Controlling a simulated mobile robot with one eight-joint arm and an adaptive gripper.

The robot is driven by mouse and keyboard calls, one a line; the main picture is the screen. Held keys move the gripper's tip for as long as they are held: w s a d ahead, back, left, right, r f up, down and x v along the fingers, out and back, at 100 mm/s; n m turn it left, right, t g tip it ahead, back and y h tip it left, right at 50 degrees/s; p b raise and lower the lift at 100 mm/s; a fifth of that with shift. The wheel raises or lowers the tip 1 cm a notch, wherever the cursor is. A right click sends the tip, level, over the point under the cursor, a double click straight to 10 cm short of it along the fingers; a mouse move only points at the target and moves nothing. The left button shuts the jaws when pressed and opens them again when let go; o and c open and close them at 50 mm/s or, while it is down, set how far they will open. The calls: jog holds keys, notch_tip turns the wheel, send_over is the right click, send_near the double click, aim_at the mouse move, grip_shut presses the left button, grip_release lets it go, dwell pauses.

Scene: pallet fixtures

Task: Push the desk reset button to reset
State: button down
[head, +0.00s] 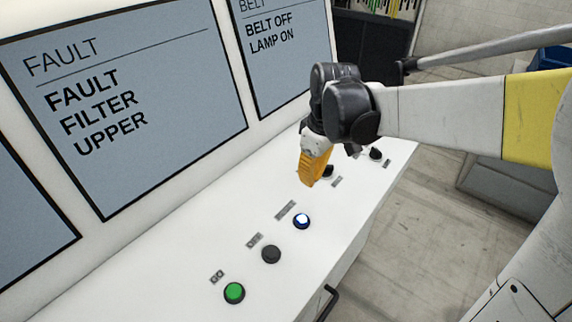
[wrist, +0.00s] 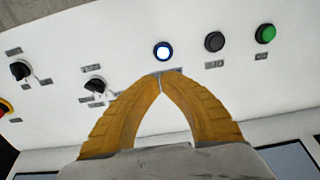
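The reset button appears to be the round blue button with a bright white centre (head: 302,221) on the white desk; its small label is hard to read. In the wrist view the same blue button (wrist: 163,51) lies just past my fingertips. My gripper (head: 304,183) has yellow fingers and points down over the desk, beyond the blue button in the head view. In the wrist view the gripper (wrist: 161,77) has its fingertips together, with nothing between them. It appears apart from the button.
A black button (head: 271,254) and a green button (head: 234,293) stand in the same row. Black knobs (wrist: 94,87) (wrist: 20,70) sit on the other side. The screen (head: 120,100) behind the desk reads "FAULT FILTER UPPER"; another screen (head: 285,50) reads "BELT OFF LAMP ON".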

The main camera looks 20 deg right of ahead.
aim_at(301, 215)
jog(key=f+b, duration=0.1)
jog(key=f, duration=0.3)
jog(key=a+f, duration=0.1)
jog(key=f, duration=0.4)
jog(key=w+f+b, duration=0.1)
jog(key=f, duration=0.4)
jog(key=shift+a+b, duration=0.15)
jog(key=shift+b, duration=0.15)
notch_tip(301, 215, down, 2)
jog(key=shift+w+f+b, duration=0.1)
jog(key=shift+b, duration=1)
jog(key=shift+r, duration=0.25)
jog(key=shift+a+r+p, duration=0.1)
jog(key=shift+r+p, duration=0.25)
jog(key=shift+p, duration=0.15)
notch_tip(301, 215, up, 13)
jog(key=s+d+p, duration=0.1)
jog(key=p, duration=0.2)
jog(key=shift+p, duration=0.4)
